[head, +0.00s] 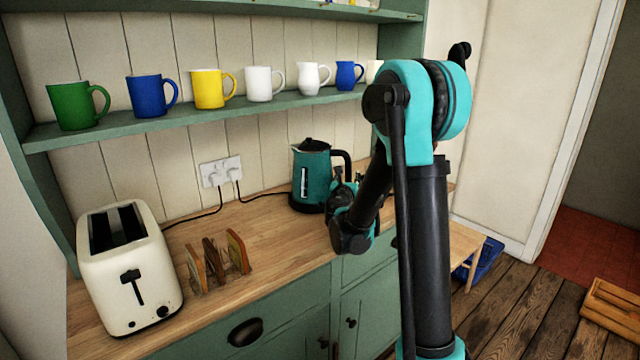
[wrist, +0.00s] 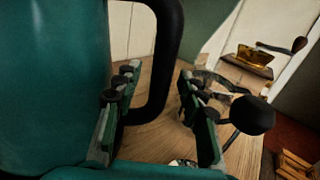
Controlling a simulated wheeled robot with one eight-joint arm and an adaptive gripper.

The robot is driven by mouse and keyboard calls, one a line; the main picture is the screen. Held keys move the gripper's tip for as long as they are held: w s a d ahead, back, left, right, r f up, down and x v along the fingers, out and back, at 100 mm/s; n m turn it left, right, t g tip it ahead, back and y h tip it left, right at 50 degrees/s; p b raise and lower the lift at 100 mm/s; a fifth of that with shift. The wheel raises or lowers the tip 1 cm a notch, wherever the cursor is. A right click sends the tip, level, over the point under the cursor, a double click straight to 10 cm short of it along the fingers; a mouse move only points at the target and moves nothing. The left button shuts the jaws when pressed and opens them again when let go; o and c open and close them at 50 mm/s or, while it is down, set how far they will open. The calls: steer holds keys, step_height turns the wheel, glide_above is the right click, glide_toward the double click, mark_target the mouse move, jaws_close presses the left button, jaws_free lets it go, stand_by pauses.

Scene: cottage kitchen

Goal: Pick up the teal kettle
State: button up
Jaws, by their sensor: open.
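The teal kettle (head: 309,176) stands upright on the wooden worktop, in front of the panelled wall, with its black handle on the right. In the wrist view its teal body (wrist: 55,80) fills the left side. Its black handle (wrist: 168,55) hangs down between the fingers of my gripper (wrist: 158,80). My gripper is open, with one finger between the kettle body and the handle and the other on the handle's outer side. In the head view my gripper (head: 346,190) is at the kettle's right side, partly hidden by my arm.
Several mugs line the green shelf (head: 200,122) above. A brass-coloured object (wrist: 255,57) and a dark round knob (wrist: 252,115) lie beyond my gripper's right finger.

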steer(key=x, duration=0.4)
steer(key=shift+w, duration=0.15)
jaws_close()
